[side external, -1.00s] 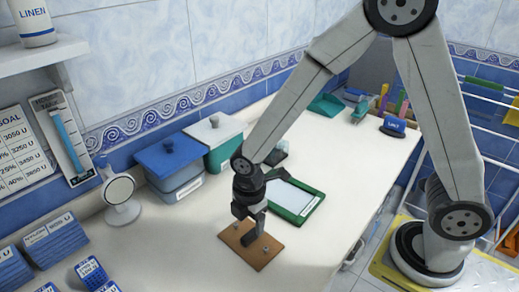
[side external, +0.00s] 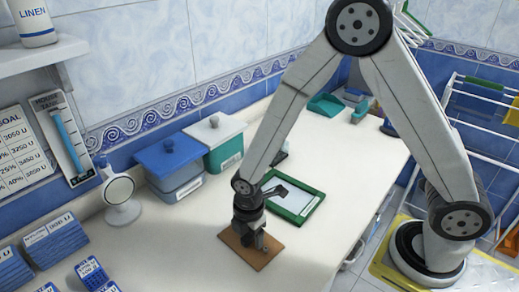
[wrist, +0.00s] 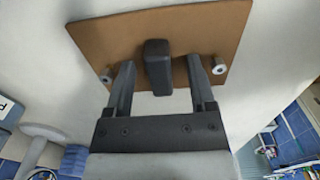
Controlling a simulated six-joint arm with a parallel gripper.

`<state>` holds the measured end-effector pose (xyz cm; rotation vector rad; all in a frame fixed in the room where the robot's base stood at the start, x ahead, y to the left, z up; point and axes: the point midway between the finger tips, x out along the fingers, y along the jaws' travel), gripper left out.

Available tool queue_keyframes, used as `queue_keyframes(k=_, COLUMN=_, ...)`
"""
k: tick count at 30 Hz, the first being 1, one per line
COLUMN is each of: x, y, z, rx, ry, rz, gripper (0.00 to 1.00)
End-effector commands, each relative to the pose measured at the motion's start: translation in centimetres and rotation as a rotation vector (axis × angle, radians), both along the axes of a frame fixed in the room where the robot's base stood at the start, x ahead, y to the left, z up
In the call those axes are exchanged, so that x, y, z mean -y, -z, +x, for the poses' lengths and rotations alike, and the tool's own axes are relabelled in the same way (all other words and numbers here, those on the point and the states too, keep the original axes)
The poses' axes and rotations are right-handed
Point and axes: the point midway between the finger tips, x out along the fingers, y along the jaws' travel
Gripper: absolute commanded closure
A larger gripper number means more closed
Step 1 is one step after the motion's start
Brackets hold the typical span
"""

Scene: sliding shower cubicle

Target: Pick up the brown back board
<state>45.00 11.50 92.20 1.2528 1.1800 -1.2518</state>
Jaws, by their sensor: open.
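The brown back board (side external: 254,261) lies flat on the pale counter in the side view. In the wrist view the board (wrist: 108,38) has a dark block-shaped grip (wrist: 157,64) standing up from its middle and a metal stud on each side. My gripper (side external: 258,241) is low over the board, pointing down. In the wrist view the open fingers of my gripper (wrist: 160,72) reach over the board with the dark grip between them, a gap showing on both sides. Whether the tips are level with the grip is hard to tell.
A green-framed tray (side external: 306,208) lies just behind the board. A blue-lidded box (side external: 172,168) and a green box (side external: 222,147) stand against the wall. A round white mirror-like stand (side external: 121,192) is at the left. The counter around the board's front is clear.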

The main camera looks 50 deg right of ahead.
Motion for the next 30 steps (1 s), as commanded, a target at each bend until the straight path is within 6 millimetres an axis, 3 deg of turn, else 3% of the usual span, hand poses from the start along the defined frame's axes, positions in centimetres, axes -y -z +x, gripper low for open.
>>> queue_keyframes(k=8, x=0.00, y=-0.03, z=0.01, rx=0.000, ry=0.000, rz=0.000, gripper=0.33)
queue_keyframes(k=12, x=0.00, y=-0.04, z=0.01, rx=0.000, ry=0.000, rz=0.000, gripper=0.77)
queue_keyframes(k=14, x=0.00, y=-0.04, z=0.01, rx=0.000, ry=0.000, rz=0.000, gripper=0.96)
queue_keyframes(k=15, x=0.00, y=-0.04, z=0.01, rx=0.000, ry=0.000, rz=0.000, gripper=1.00)
queue_keyframes(k=30, x=-0.03, y=-0.69, z=0.08, rx=0.003, ry=0.000, rz=0.001, gripper=1.00)
